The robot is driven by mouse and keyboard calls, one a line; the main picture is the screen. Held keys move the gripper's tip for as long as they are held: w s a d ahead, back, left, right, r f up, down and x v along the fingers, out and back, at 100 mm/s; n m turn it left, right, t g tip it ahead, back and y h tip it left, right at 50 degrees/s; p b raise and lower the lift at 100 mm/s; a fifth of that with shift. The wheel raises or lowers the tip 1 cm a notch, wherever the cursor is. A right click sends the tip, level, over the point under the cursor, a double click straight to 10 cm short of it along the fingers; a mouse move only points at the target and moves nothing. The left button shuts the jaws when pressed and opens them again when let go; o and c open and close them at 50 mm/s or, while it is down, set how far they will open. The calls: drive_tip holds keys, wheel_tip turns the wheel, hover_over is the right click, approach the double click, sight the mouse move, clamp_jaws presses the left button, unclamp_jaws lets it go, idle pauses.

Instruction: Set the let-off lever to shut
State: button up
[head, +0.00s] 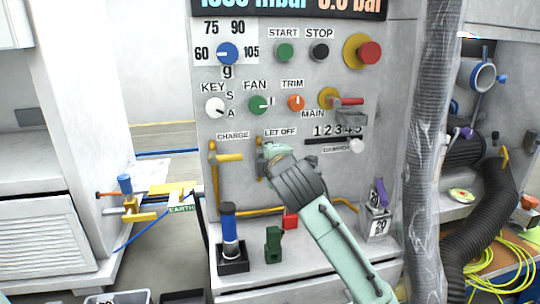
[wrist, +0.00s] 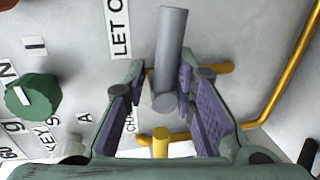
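The let-off lever is a grey cylindrical handle (wrist: 172,45) beside the LET OFF label (wrist: 120,28) in the wrist view. It runs along the panel toward the top of that picture. My gripper (wrist: 161,78) is open, with its purple-padded fingers on either side of the handle's near end. I see a gap to each finger, though contact is hard to judge. In the head view my gripper (head: 277,153) is at the panel just below the LET OFF label (head: 280,132) and hides most of the lever.
The yellow charge lever (head: 228,157) is close by on the left; its handle (wrist: 160,142) shows below my fingers in the wrist view. A yellow pipe (wrist: 292,75) runs nearby. Knobs and the red main handle (head: 347,101) are above. A blue-topped device (head: 229,230) stands on the ledge below.

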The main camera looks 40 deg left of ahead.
drive_tip(key=shift+o, duration=1.2)
drive_tip(key=shift+s+a, duration=0.1)
drive_tip(key=shift+s, duration=0.05)
drive_tip(key=shift+d, duration=0.2)
drive_tip(key=v, duration=1.1)
drive_tip(key=shift+s+d, duration=0.25)
drive_tip(key=shift+r, duration=0.1)
drive_tip(key=shift+c, duration=0.2)
